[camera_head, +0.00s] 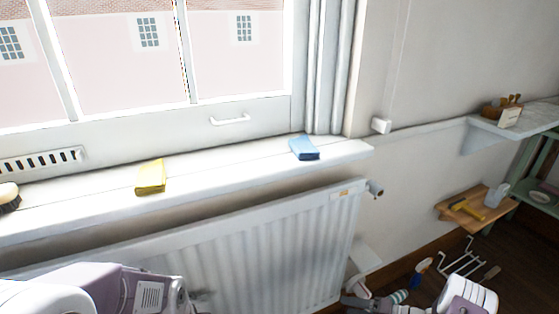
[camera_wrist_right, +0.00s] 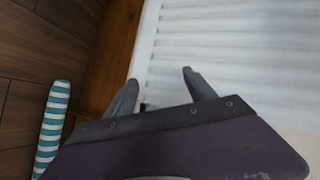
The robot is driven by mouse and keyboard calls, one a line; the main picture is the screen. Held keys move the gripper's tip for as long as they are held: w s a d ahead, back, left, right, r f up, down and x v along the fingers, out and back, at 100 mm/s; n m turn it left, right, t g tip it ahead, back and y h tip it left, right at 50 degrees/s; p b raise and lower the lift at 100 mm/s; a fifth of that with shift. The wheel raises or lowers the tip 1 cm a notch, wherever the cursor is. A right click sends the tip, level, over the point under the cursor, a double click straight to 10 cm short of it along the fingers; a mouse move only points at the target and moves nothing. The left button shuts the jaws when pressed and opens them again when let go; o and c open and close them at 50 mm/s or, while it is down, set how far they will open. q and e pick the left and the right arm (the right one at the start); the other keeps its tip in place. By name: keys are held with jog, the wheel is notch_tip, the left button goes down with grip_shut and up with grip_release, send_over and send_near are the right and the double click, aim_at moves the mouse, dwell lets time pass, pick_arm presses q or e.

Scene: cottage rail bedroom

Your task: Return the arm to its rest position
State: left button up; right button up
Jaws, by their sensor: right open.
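My right gripper (camera_wrist_right: 162,85) is open in the right wrist view. Its two dark fingers are spread with nothing between them, in front of the white ribbed radiator. In the head view my right arm is low at the bottom right edge, near the radiator's right end. My left arm shows at the bottom left of the head view, in front of the radiator. Its fingers are not clear there, so I cannot tell their state.
The white radiator (camera_head: 265,245) runs below the windowsill (camera_head: 225,177). A yellow block (camera_head: 151,177) and a blue block (camera_head: 304,148) lie on the sill, with a brush (camera_head: 9,197) at far left. A striped roll (camera_wrist_right: 53,122) is on the floor. A wooden shelf (camera_head: 462,217) is at right.

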jog(key=s+a+r+n+g+h+p, duration=0.1)
jog(key=s+a+r+n+g+h, duration=0.2)
jog(key=s+r+h, duration=0.5)
jog(key=s+a+r+n+g+h+p, duration=0.1)
jog(key=s+a+r+g+h, duration=0.3)
jog(key=s+r, duration=0.7)
notch_tip(320, 180, up, 38)
jog(key=w+t+p, duration=0.1)
jog(key=p, duration=3.7)
jog(key=shift+w+a+r+y, duration=0.2)
jog(key=shift+w+a+y, duration=0.1)
jog(key=shift+w, duration=0.05)
